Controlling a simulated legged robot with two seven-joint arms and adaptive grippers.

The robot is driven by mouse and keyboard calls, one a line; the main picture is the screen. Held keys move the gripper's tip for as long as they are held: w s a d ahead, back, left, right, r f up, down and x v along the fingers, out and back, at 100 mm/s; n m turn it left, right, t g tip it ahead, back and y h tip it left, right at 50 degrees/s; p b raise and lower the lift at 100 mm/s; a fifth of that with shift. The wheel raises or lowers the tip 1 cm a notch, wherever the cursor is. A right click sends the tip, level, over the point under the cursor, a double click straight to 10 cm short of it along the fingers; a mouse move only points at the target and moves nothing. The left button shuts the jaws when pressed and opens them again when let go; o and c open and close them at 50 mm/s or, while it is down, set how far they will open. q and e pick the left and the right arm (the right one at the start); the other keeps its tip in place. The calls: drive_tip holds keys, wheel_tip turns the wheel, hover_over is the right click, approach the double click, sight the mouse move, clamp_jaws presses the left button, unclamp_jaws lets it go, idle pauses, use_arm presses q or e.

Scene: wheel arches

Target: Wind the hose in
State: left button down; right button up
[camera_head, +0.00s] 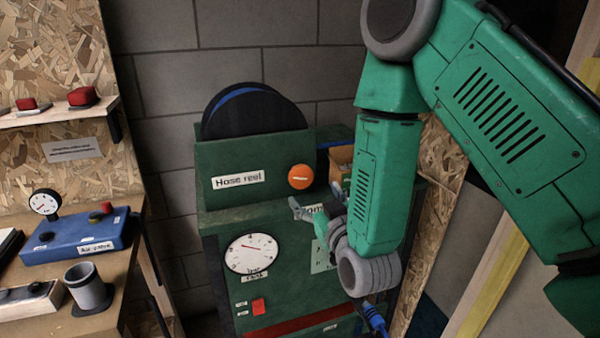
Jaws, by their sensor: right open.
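The hose reel (255,112) is a dark drum with a blue band, standing behind a green panel labelled "Hose reel" (239,180). An orange round knob (300,177) sits on the right of that panel. A blue hose end or fitting (375,318) shows low at the front right of the green cabinet. My right gripper (300,209) is open, just below the orange knob and apart from it in the picture. Part of it is hidden by my green arm. My left gripper is not in view.
The green cabinet has a dial gauge (252,254) and a red switch (258,306). A workbench at left holds a blue air-valve unit (80,238) and a grey cup (87,287). A shelf (60,117) carries red-topped buttons. A cardboard box (342,160) sits behind my arm.

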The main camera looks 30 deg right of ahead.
sight(302, 179)
drive_tip(key=p+x, duration=0.1)
drive_tip(key=x, duration=0.8)
drive_tip(key=shift+w, duration=0.25)
drive_tip(key=c, duration=1.2)
